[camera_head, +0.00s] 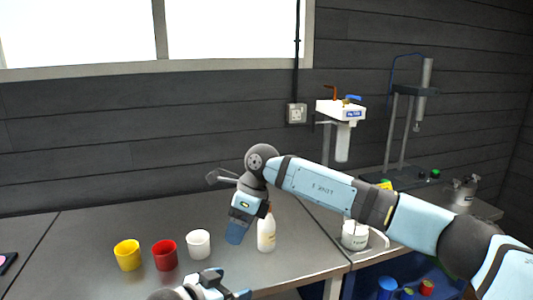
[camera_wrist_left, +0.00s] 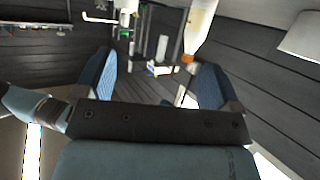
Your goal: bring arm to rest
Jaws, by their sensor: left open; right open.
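My right arm reaches in from the right in the head view. Its gripper (camera_head: 236,234) points down over the worktop, just left of a white bottle (camera_head: 266,232), and overlaps its upper edge in the picture. It is open, and I see nothing held in it. My left gripper (camera_head: 230,285) shows only partly at the bottom edge, in front of the cups. In the left wrist view, its two blue fingers (camera_wrist_left: 153,75) stand wide apart with nothing between them. That view is upside down; a white bottle with an orange cap (camera_wrist_left: 190,57) shows beyond the fingers.
A yellow cup (camera_head: 127,256), a red cup (camera_head: 165,256) and a white cup (camera_head: 199,245) stand in a row on the worktop (camera_head: 80,235). A white tub (camera_head: 355,236) stands under the filter unit (camera_head: 342,110). A blue crate (camera_head: 365,292) is below right. The worktop's back left is clear.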

